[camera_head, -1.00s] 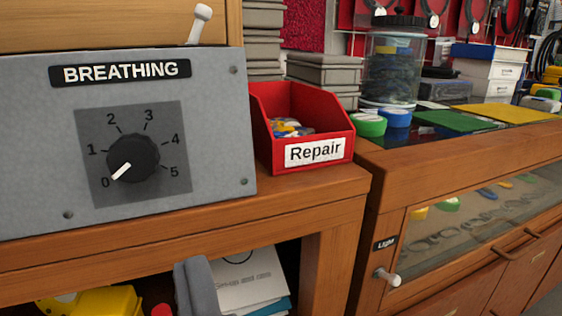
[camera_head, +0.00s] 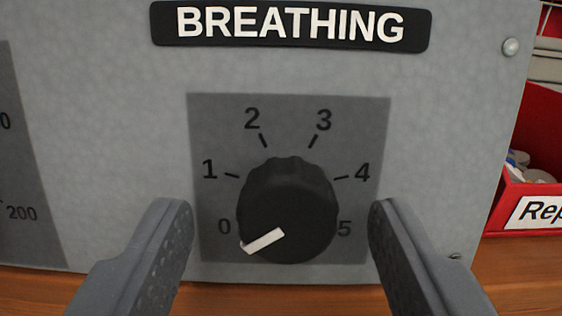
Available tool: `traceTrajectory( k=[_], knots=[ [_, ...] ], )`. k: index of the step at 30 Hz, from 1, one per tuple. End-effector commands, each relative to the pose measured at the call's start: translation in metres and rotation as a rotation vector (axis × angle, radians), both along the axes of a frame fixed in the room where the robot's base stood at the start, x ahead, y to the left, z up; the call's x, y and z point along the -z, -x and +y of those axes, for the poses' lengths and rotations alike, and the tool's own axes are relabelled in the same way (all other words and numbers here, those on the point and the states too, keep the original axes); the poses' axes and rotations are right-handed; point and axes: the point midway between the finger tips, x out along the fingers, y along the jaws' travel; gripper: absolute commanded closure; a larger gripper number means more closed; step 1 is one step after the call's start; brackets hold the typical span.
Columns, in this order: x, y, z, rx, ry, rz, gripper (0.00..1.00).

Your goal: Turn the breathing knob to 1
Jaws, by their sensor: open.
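The breathing knob (camera_head: 290,205) is a round black dial with a white pointer. It sits on a dark grey square plate (camera_head: 340,125) with marks 0 to 5, under the black BREATHING label (camera_head: 290,24). The pointer aims down and left, at or just below the 0. My gripper (camera_head: 282,225) is open, with one grey finger to the left of the knob and the other to its right. A gap shows between each finger and the knob in the picture. How far the fingertips are from the panel I cannot tell.
The grey panel (camera_head: 110,120) fills most of the view. Part of another dial plate (camera_head: 18,170) with "200" shows at the left edge. A red Repair bin (camera_head: 540,135) stands at the right. The wooden bench (camera_head: 230,298) runs below the panel.

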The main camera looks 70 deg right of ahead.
Motion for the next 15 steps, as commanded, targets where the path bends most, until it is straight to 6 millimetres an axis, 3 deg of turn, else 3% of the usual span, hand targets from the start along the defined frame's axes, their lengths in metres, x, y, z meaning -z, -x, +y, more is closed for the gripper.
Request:
traceTrajectory(
  k=[6,15],
  knots=[
    [0.0003,-0.0046,-0.0136,0.002,-0.001,0.000,0.46],
    [0.0000,-0.0056,-0.0148,0.001,-0.001,-0.001,0.46]
  ],
)
